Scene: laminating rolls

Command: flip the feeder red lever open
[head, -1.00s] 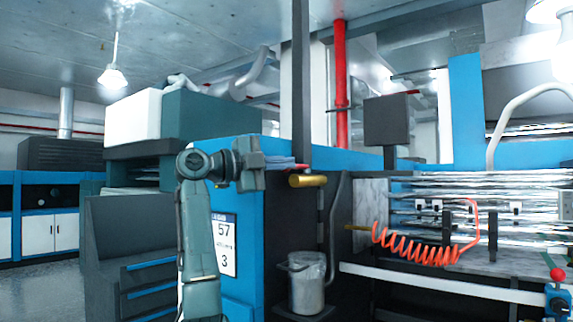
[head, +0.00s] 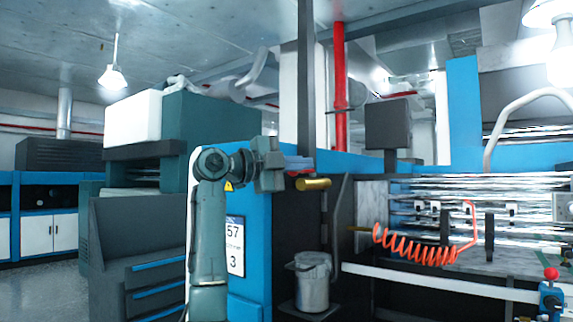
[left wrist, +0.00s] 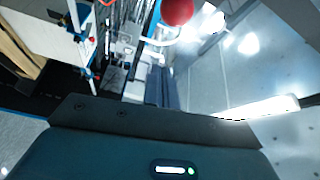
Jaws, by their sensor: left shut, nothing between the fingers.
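My left gripper (head: 299,164) is at the top edge of the blue machine cabinet (head: 257,215) in the head view, pointing right, shut and empty. A bit of red shows right by its tips, partly hidden; I cannot tell its shape. In the left wrist view a large round red knob (left wrist: 177,10) is close at the top edge, apart from the dark gripper body (left wrist: 150,130); its stem is not clear. Another red-knobbed lever (head: 551,274) stands upright on a blue block at the lower right of the head view. My right gripper is not in view.
A dark upright post (head: 305,80) and a brass cylinder (head: 313,184) are close to the gripper. A grey bucket (head: 312,282) stands below. A coiled orange hose (head: 425,250) hangs at right. Open air lies left of the arm.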

